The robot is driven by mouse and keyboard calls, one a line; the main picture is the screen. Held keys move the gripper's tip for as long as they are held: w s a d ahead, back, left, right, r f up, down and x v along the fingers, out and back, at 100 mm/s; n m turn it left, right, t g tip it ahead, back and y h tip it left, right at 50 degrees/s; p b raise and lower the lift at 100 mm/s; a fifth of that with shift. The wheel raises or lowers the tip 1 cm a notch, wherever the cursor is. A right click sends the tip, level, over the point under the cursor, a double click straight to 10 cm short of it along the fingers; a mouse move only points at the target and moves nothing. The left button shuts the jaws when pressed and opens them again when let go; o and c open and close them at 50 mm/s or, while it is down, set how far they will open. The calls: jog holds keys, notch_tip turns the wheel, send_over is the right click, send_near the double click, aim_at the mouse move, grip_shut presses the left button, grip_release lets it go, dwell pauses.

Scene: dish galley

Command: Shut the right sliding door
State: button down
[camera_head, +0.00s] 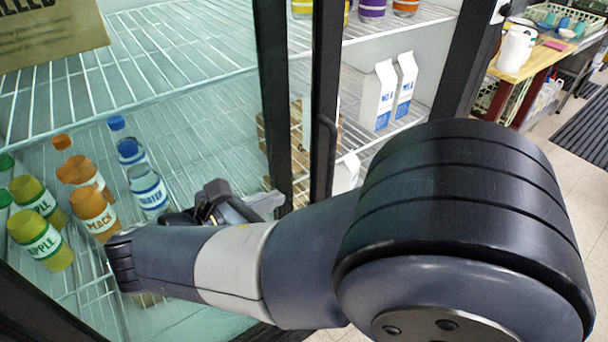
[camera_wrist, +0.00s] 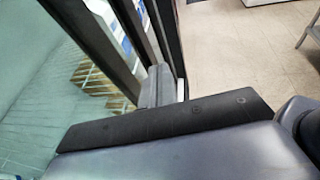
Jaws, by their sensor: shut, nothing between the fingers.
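The right sliding door shows in the head view as a dark upright stile (camera_head: 325,75) with a slim bar handle (camera_head: 326,160). Clear, untinted shelf space shows to its right, up to the dark right jamb (camera_head: 462,60), so the door stands open. A second dark stile (camera_head: 271,85) stands just left of it. My gripper (camera_head: 268,204) is shut and empty, low beside these stiles, with its tips pointing right. In the wrist view my gripper's fingers (camera_wrist: 156,86) are close to the dark door frame (camera_wrist: 110,50); I cannot tell whether they touch it. My forearm hides the door's lower part.
Behind tinted glass, several bottles (camera_head: 92,212) stand on a wire shelf (camera_head: 150,90). Milk cartons (camera_head: 378,95) stand in the open right part. A wooden table (camera_head: 535,62) with a white jug (camera_head: 515,48) is at the far right. Tiled floor (camera_wrist: 240,60) lies clear beside the cooler.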

jog(key=p, duration=0.1)
send_near(329, 170)
jog(key=x, duration=0.5)
jog(key=shift+f, duration=0.25)
jog(key=shift+w+d+p, duration=0.3)
jog(key=shift+w+d, duration=0.15)
jog(key=shift+w, duration=0.1)
jog(key=shift+d, duration=0.1)
